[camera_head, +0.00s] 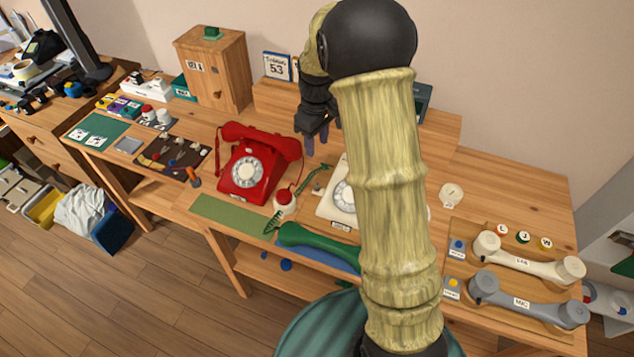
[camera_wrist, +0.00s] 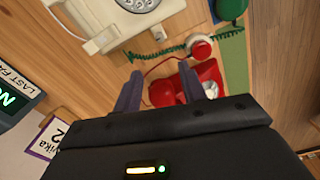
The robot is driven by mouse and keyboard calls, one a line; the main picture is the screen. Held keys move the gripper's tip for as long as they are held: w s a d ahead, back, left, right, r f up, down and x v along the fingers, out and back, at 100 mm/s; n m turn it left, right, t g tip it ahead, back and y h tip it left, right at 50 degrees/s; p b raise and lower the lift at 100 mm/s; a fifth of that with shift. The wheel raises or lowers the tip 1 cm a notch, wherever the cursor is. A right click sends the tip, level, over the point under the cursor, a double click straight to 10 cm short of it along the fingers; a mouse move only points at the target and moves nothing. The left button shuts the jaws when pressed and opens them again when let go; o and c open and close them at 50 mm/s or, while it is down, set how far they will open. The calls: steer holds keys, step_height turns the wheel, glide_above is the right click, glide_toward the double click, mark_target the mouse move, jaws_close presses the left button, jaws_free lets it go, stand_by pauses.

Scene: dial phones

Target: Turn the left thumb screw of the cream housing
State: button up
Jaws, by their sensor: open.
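The cream housing (camera_head: 333,207) is a phone body with a white dial, and my arm hides its right part in the head view. In the wrist view the cream housing (camera_wrist: 125,32) lies at the upper left, its dial cut by the top edge. I cannot clearly make out its left thumb screw; a small pale piece (camera_wrist: 159,33) shows beside the housing. My gripper (camera_head: 318,143) points down behind the cream phone, right of the red phone (camera_head: 258,165). In the wrist view my gripper (camera_wrist: 161,82) has its two purple fingers apart, with nothing held between them.
A red-topped white piece (camera_head: 284,202) and a green coiled cord (camera_head: 312,185) lie between the phones. A green handset (camera_head: 315,243) lies in front. Cream (camera_head: 525,260) and grey (camera_head: 527,300) handsets rest on a board at the right. A wooden cabinet (camera_head: 212,70) stands behind.

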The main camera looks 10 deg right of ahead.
mark_target(317, 185)
step_height(317, 185, down, 17)
steer(key=shift+r+p, duration=0.15)
steer(key=shift+p, duration=0.4)
jaws_close()
